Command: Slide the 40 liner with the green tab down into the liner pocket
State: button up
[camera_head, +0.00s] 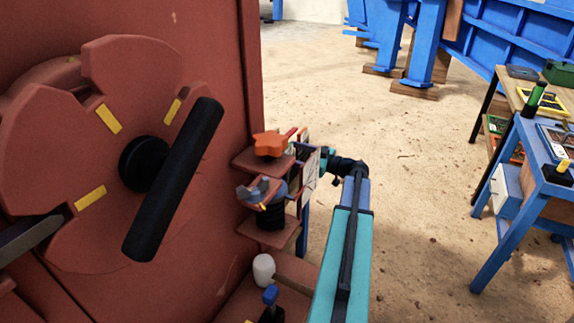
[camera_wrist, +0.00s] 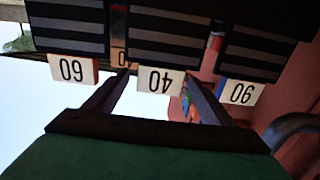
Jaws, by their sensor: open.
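In the wrist view a dark, grey-striped block with a white label reading 40 upside down (camera_wrist: 160,80) is at the centre. A second, smaller 40 label (camera_wrist: 121,58) shows on an orange-brown piece behind, to its left. I cannot make out a green tab on either. My gripper (camera_wrist: 156,85) is open, its two dark fingers reaching up on either side of the central label. Whether they touch anything is unclear. In the head view the gripper end is mostly hidden near the small panels beside the red machine. I cannot identify the liner pocket.
Similar striped blocks have labels at left (camera_wrist: 74,69) and right (camera_wrist: 240,92). A blue-framed table (camera_head: 535,190) stands right. Sandy floor (camera_head: 420,150) between is clear.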

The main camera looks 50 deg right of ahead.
dwell(0.5)
grip_shut()
jog(key=shift+r, duration=0.15)
